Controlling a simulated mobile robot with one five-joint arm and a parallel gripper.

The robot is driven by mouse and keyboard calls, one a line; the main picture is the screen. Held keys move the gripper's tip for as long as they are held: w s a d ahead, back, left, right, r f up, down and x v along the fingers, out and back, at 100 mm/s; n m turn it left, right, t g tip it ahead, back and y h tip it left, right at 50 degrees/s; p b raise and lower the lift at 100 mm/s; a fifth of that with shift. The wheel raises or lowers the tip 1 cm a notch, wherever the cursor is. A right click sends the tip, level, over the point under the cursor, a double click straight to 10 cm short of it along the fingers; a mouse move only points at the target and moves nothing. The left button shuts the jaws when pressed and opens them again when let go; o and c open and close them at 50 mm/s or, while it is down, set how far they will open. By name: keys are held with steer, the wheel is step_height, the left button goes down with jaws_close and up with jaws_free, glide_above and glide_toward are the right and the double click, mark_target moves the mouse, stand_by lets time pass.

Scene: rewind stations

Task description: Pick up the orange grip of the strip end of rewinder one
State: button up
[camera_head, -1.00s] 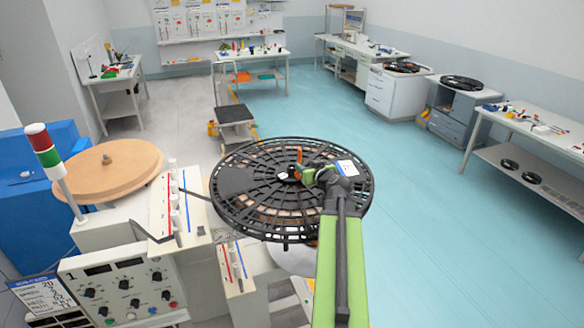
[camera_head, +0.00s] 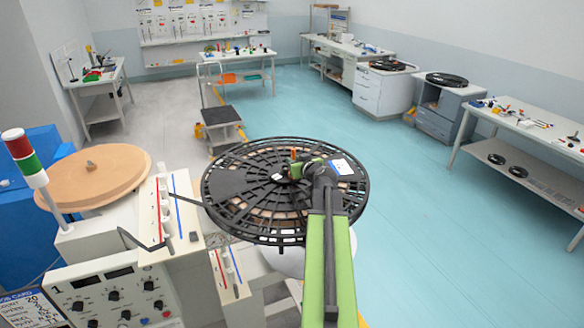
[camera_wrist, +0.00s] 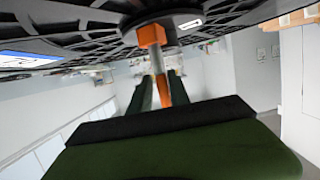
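My gripper (camera_head: 300,168) is above the middle of a large black openwork reel (camera_head: 225,205). A small upright orange piece (camera_head: 294,155) shows beside the gripper at the reel's hub. In the wrist view the reel's underside or face fills the top (camera_wrist: 75,40). An orange block (camera_wrist: 152,36) sits against its hub on a grey pin. My green fingers (camera_wrist: 160,92) point toward it, with orange showing between or on them. I cannot tell whether they touch the orange or hold it. The strip of rewinder one (camera_head: 115,285) is not clear to me.
Rewinder one's wooden disc (camera_head: 98,180), signal lamp (camera_head: 22,155) and white guide panel (camera_head: 172,215) stand on the left. Benches line the back and right, including one with small parts (camera_head: 530,125). The teal floor (camera_head: 400,185) is clear to the right.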

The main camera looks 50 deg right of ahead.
steer(key=shift+w+f, duration=0.1)
steer(key=shift+w, duration=0.15)
steer(key=shift+c, duration=1.1)
steer(key=shift+s+a, duration=0.1)
jaws_close()
